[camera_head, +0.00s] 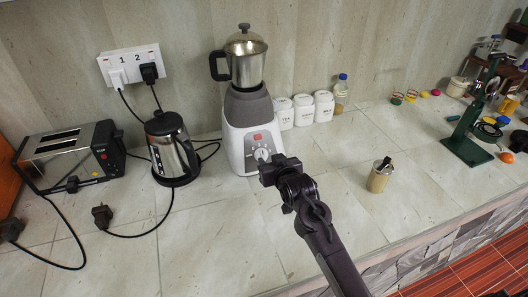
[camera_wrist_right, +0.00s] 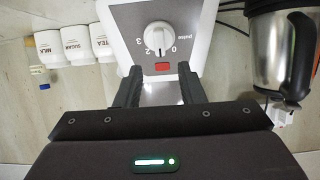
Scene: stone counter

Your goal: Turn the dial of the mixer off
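The mixer (camera_head: 240,120) stands on the counter against the wall, with a grey-and-white base and a steel jar on top. Its white dial (camera_head: 262,154) is low on the front face. In the right wrist view the dial (camera_wrist_right: 158,38) appears upside down, ringed by marks 0 to 3 and "pulse"; I cannot tell for sure which mark it points to. My right gripper (camera_head: 272,168) is in front of the dial and partly covers that area. In the wrist view its two fingers (camera_wrist_right: 160,85) are apart, with nothing between them, short of the dial. My left gripper is not in view.
A steel kettle (camera_head: 172,150) and a toaster (camera_head: 72,155) stand left of the mixer, with cords on the counter. White canisters (camera_head: 303,110) stand close on its right. A small beige container (camera_head: 379,178) is farther right. The counter in front is mostly clear.

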